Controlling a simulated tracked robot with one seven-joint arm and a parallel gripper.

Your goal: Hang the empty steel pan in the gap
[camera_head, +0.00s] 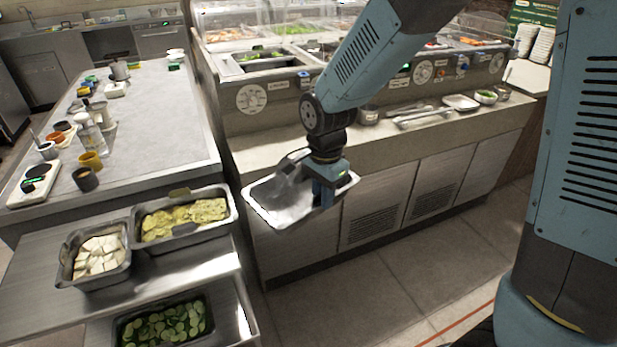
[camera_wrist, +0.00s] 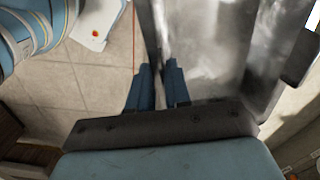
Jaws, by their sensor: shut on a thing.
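The empty steel pan (camera_head: 284,205) hangs tilted in the air in front of the counter in the head view, its bare inside facing up and toward me. My gripper (camera_head: 325,190) is shut on the pan's right side wall. In the wrist view the pan (camera_wrist: 205,45) fills the upper right, and my gripper's fingers (camera_wrist: 160,88) stand on both sides of its wall. The salad counter's row of wells (camera_head: 270,60) runs behind a clear guard at the back. My arm hides part of this row, and I cannot make out which well is the gap.
A steel cart at lower left holds a pan of white chunks (camera_head: 100,255), a pan of yellow slices (camera_head: 185,218) and a lower pan of cucumber slices (camera_head: 165,325). Tongs (camera_head: 425,117) and a white tray (camera_head: 461,102) lie on the counter ledge.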

